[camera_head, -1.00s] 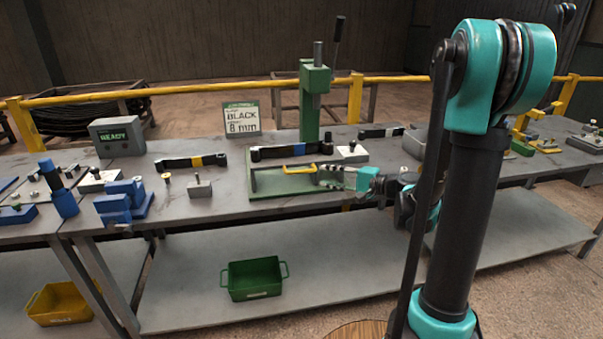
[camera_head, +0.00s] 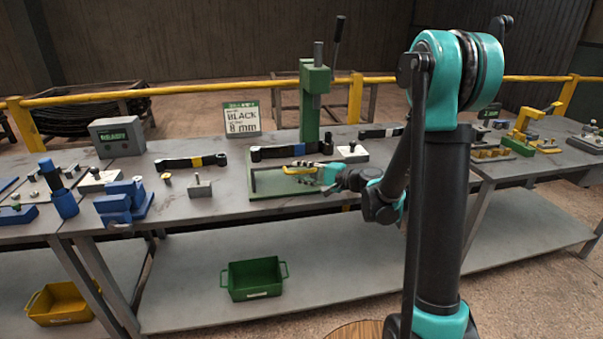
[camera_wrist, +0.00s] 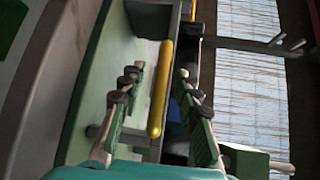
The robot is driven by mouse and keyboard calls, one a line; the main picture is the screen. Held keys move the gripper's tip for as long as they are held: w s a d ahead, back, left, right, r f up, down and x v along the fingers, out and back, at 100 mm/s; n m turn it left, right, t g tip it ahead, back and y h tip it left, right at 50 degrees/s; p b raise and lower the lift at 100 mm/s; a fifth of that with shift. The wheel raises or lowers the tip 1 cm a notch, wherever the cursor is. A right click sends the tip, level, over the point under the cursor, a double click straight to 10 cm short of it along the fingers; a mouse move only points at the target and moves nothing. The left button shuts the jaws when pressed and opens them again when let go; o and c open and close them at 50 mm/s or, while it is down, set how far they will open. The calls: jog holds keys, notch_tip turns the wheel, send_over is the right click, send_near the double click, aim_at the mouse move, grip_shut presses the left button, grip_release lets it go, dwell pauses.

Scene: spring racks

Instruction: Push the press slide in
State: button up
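The press slide is a flat green tray (camera_head: 262,187) with a yellow bar handle (camera_head: 298,170) at its front, below the green press column (camera_head: 310,115). My gripper (camera_head: 303,165) has come from the right and is at the handle. In the wrist view the yellow handle (camera_wrist: 160,90) shows between my two fingers (camera_wrist: 160,78), with a visible gap on each side. The fingers are open. Whether they are level with the bar in depth is hard to tell. My gripper partly hides the right end of the slide.
A black strap with a blue band (camera_head: 285,151) lies behind the handle. A white block with a knob (camera_head: 351,152) stands to the right. A small grey block with a pin (camera_head: 200,188) stands to the left. A green bin (camera_head: 253,280) is on the lower shelf.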

grip_shut()
jog(key=shift+w, duration=0.1)
jog(key=w+a, duration=0.1)
jog(key=w, duration=0.4)
jog(key=w+a, duration=0.2)
jog(key=w, duration=0.4)
jog(key=w+a, duration=0.1)
jog(key=w, duration=0.4)
jog(key=shift+w+a, duration=0.25)
jog(key=shift+a, duration=0.05)
jog(key=shift+w, duration=0.1)
jog(key=shift+c, duration=1.4)
grip_release()
jog(key=shift+o, duration=1.4)
